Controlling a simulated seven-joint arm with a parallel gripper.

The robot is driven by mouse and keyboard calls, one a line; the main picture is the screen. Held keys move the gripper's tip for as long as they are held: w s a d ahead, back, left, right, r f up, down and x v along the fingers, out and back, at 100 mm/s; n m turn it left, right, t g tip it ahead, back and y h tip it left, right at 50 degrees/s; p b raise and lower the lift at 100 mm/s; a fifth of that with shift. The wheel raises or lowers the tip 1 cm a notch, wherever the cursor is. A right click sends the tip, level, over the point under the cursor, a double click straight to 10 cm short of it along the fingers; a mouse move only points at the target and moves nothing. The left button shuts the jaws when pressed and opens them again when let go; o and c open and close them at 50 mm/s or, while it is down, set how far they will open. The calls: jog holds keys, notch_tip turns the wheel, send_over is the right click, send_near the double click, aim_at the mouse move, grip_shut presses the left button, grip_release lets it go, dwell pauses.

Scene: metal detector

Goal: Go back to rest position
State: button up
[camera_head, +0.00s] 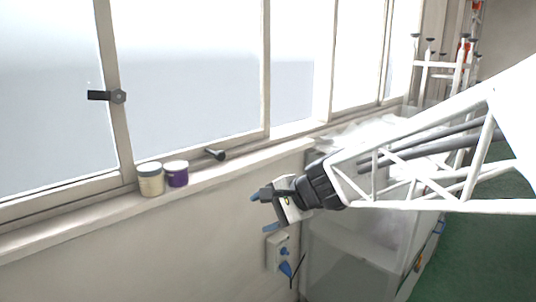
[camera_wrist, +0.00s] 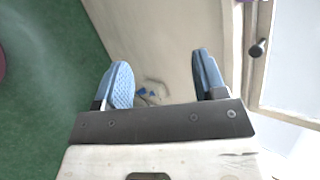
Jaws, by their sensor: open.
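My gripper (camera_head: 268,212) hangs in front of the wall below the window sill in the head view, at the end of my white lattice arm. Its two blue fingertips are spread apart with nothing between them. In the wrist view my gripper (camera_wrist: 162,80) shows both blue finger pads wide apart, with the pale wall and a blurred socket beyond them.
Two small jars, one cream and yellow (camera_head: 150,180) and one purple and white (camera_head: 176,174), stand on the window sill (camera_head: 225,176). A wall socket (camera_head: 279,251) with a blue plug is below my gripper. A clear-sided case (camera_head: 345,262) stands to the right. Green floor (camera_wrist: 45,75) is open.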

jog(key=s+d+f+n+h, duration=0.2)
jog(key=s+d+h, duration=0.1)
jog(key=s+d, duration=0.3)
jog(key=s+d+f+n+g+h, duration=0.1)
jog(key=s+d+f+n+h, duration=0.1)
jog(key=s+d, duration=0.4)
jog(key=s+d+f+n+h, duration=0.2)
jog(key=s+d+n+h, duration=0.2)
jog(key=s+d, duration=0.3)
jog(key=s+h, duration=0.1)
jog(key=s, duration=0.2)
jog(key=shift+f, duration=0.3)
dwell(1.2)
